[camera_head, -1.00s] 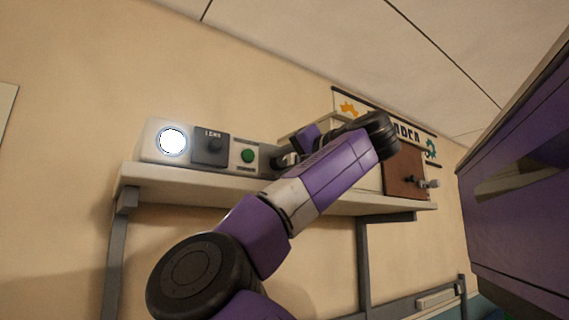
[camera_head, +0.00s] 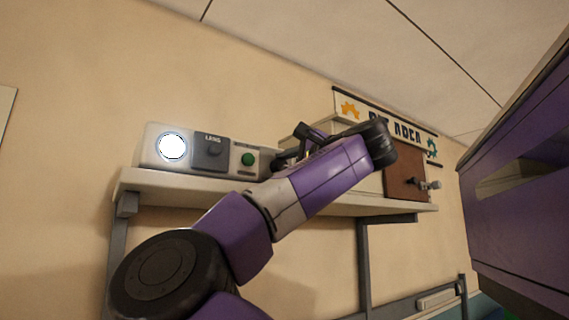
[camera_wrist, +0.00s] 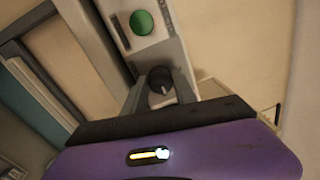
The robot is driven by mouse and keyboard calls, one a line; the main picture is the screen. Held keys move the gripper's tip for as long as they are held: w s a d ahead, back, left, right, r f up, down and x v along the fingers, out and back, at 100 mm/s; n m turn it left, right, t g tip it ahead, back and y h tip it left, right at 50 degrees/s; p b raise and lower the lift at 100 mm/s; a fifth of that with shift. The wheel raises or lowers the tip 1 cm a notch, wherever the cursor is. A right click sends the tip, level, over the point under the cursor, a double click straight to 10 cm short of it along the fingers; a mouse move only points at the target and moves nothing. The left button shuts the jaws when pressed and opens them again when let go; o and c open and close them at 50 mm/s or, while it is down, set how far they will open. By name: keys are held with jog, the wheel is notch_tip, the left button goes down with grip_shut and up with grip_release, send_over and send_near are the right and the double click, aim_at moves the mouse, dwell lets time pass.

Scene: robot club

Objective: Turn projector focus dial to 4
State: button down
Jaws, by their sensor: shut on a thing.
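The projector (camera_head: 151,159) is a pale box with a glowing round lens on the shelf in the head view. It also shows in the wrist view (camera_wrist: 168,51). The focus dial (camera_wrist: 160,79) is a dark round knob with a small light mark, on the face beyond the green button. My gripper (camera_wrist: 160,88) is shut on the dial, one finger on each side. In the head view the dial and the fingertips are hard to make out by my arm. I cannot read any number by the dial.
A green button (camera_head: 248,159) and a grey panel marked LENS (camera_head: 211,152) are on the projector's front. The shelf (camera_head: 168,182) is on the beige wall. A brown board with a knob (camera_head: 398,184) stands further right. A purple cabinet (camera_head: 515,195) is at the right edge.

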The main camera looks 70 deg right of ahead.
jog(key=shift+m, duration=1)
jog(key=shift+f+h, duration=0.1)
jog(key=shift+h, duration=0.2)
jog(key=c, duration=1)
grip_release()
jog(key=b+v, duration=0.2)
jog(key=v, duration=0.5)
jog(key=shift+s+a, duration=0.2)
jog(key=shift+s, duration=0.2)
